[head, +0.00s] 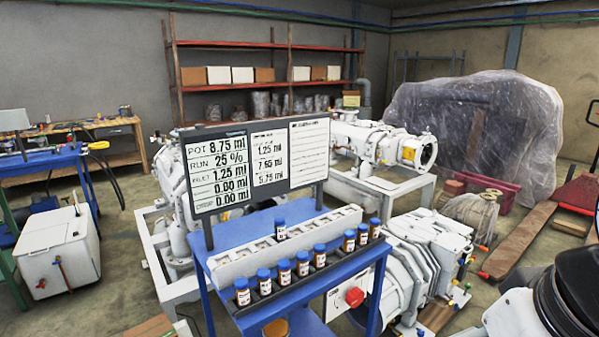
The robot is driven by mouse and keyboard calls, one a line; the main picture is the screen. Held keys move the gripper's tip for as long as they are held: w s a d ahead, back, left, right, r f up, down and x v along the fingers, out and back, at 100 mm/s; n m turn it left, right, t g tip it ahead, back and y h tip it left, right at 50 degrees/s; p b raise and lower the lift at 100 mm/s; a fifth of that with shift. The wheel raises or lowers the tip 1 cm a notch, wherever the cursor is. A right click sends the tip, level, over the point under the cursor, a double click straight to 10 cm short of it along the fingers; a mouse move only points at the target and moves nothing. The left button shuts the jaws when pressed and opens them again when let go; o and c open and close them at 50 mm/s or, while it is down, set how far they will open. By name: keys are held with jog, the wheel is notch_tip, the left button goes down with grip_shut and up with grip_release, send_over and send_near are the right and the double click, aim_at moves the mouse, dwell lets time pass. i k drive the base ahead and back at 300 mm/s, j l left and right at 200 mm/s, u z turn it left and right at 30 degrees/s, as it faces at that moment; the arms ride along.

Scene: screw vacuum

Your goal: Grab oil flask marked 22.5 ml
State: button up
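Several small brown oil flasks with blue caps and white labels stand upright in a slanting row on a blue cart (284,317). The row runs from a near left flask (242,293) through a middle flask (302,265) to a far right flask (374,229), with a wider gap right of the middle. The label markings are too small to read, so I cannot tell which is 22.5 ml. My gripper is not in view; only part of my arm shows at the lower right.
A display board (258,160) reading "POT 8.75 ml" and "RUN 25 %" rises behind the flasks. White pump machinery (425,245) stands close to the cart's right. A white box (58,250) is at left. Planks (520,240) lie on the floor at right.

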aim_at(301, 256)
jog(key=i+l, duration=0.55)
jog(key=i, duration=0.2)
jog(key=i+l+u, duration=0.15)
jog(key=i+l, duration=0.4)
jog(key=i, duration=0.25)
